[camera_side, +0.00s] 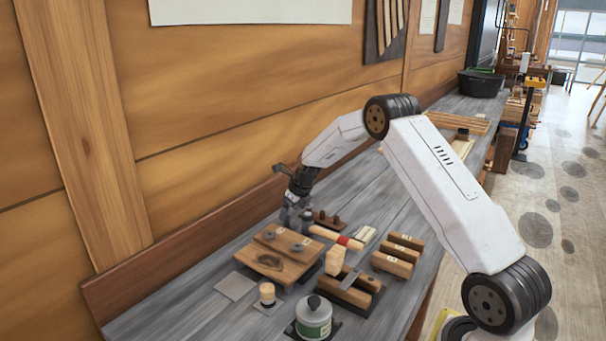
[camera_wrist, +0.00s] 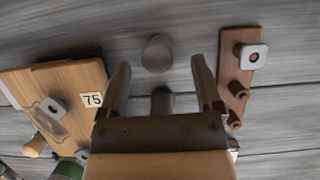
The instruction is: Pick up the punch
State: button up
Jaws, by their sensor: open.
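My gripper (camera_wrist: 160,66) is open, its two fingers apart and pointing down at the bench. In the wrist view a grey round-topped piece (camera_wrist: 157,53), which looks like the punch, shows between and just beyond the fingertips. A darker grey stub (camera_wrist: 162,100) shows between the fingers nearer the palm, its lower part hidden by the gripper; I cannot tell whether the two are one piece. Neither finger visibly touches them. In the side view my gripper (camera_side: 294,218) is low over the bench behind the wooden board, and the punch cannot be made out clearly there.
A wooden board marked 75 (camera_wrist: 60,105) lies left of the gripper in the wrist view. A brown peg rack (camera_wrist: 236,85) lies close to the right finger. In the side view, a red-banded handle (camera_side: 343,241), wooden blocks (camera_side: 398,255) and a lidded pot (camera_side: 313,318) crowd the near bench.

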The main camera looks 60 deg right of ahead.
aim_at(287, 221)
jog(key=shift+f, duration=0.1)
jog(key=shift+x, duration=2.5)
jog(key=shift+a, duration=0.1)
grip_shut()
